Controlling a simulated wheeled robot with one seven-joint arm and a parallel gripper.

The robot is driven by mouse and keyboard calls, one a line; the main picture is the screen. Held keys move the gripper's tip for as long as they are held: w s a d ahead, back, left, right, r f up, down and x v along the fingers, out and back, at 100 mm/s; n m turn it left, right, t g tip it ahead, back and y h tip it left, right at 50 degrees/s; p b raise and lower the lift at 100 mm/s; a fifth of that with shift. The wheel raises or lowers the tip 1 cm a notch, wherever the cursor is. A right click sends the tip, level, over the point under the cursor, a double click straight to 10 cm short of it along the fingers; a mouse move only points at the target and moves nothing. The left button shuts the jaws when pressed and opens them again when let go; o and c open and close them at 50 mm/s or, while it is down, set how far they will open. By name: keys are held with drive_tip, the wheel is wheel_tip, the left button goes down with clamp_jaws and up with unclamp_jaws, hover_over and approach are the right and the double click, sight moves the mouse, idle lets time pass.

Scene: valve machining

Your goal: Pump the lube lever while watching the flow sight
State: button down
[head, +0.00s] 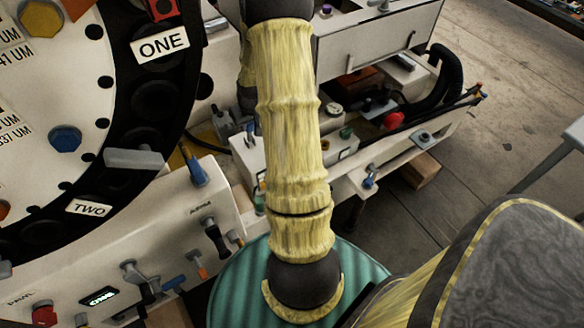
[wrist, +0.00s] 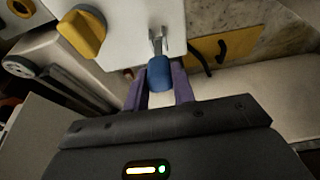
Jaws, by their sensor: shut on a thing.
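In the wrist view, a lever with a blue grip (wrist: 159,73) on a short metal fork comes out of a pale panel. My gripper (wrist: 159,88) has its two purple fingers on either side of the blue grip and is shut on it. Whether this is the lube lever I cannot tell from any label. In the head view my arm stands in front of the machine and my gripper cannot be made out. I cannot pick out the flow sight for sure in either view.
A yellow knob (wrist: 84,30) sits left of the lever, and a yellow plate (wrist: 226,52) right of it. In the head view, a large dial (head: 150,100) marked ONE and TWO fills the left. A red knob (head: 393,120) is at right. Open floor (head: 520,80) lies right.

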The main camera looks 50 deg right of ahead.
drive_tip(key=shift+w+d+r+p, duration=0.1)
drive_tip(key=shift+w+d+p, duration=0.1)
drive_tip(key=shift+w, duration=0.45)
drive_tip(key=shift+w+d+p, duration=0.1)
drive_tip(key=shift+w+p, duration=0.1)
drive_tip(key=shift+w, duration=0.4)
drive_tip(key=shift+w+d+r+p, duration=0.1)
drive_tip(key=shift+w+d+p, duration=0.1)
drive_tip(key=shift+w, duration=0.45)
drive_tip(key=shift+w+d+f, duration=0.15)
drive_tip(key=shift+w+d, duration=0.05)
drive_tip(key=shift+w, duration=0.8)
drive_tip(key=c, duration=1.6)
unclamp_jaws()
drive_tip(key=shift+w, duration=0.25)
drive_tip(key=o, duration=0.5)
drive_tip(key=shift+s+f, duration=0.1)
drive_tip(key=shift+s, duration=0.1)
